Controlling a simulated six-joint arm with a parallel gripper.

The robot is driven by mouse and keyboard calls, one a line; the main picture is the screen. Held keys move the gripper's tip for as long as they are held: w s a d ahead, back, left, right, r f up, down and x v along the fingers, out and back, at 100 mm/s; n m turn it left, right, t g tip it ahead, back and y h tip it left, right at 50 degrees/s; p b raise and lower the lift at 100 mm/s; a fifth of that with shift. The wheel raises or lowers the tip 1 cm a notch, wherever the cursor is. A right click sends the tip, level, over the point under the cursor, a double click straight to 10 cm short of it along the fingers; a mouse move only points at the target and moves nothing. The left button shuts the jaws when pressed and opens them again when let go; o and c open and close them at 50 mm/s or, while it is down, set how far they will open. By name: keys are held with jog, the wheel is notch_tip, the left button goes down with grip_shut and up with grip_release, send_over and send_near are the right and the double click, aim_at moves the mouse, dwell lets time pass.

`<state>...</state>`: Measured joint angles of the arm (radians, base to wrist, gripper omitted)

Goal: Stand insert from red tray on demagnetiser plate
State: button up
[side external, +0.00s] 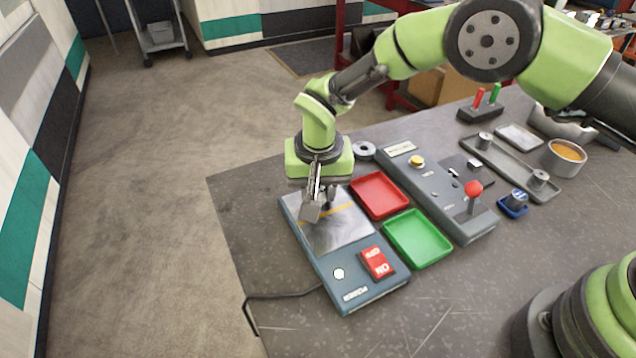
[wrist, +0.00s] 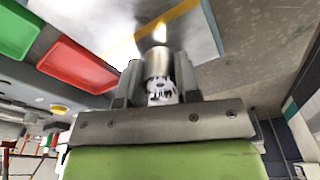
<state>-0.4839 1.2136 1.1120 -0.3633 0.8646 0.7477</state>
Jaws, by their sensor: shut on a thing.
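My gripper (side external: 317,193) is shut on a metal insert (side external: 311,212), a short silver cylinder. In the wrist view the insert (wrist: 158,66) sits between the two fingers (wrist: 158,84), with dark marks on its white near end. It is over the bare metal plate (side external: 342,239) of the blue-grey demagnetiser, near the yellow line. The plate (wrist: 118,18) also shows in the wrist view. I cannot tell whether the insert touches the plate. The red tray (side external: 379,195) is empty, just right of the plate; it also shows in the wrist view (wrist: 75,66).
The demagnetiser has a red switch (side external: 377,263) at its front and a cable on the left. An empty green tray (side external: 418,238) and a grey control box (side external: 430,185) with a red-knobbed lever stand to the right. A metal ring (side external: 364,150) lies behind.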

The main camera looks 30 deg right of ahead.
jog(key=o, duration=1.1)
jog(key=r, duration=0.6)
jog(key=s+r, duration=0.1)
jog(key=r, duration=0.3)
jog(key=shift+a, duration=0.25)
jog(key=shift+f, duration=0.1)
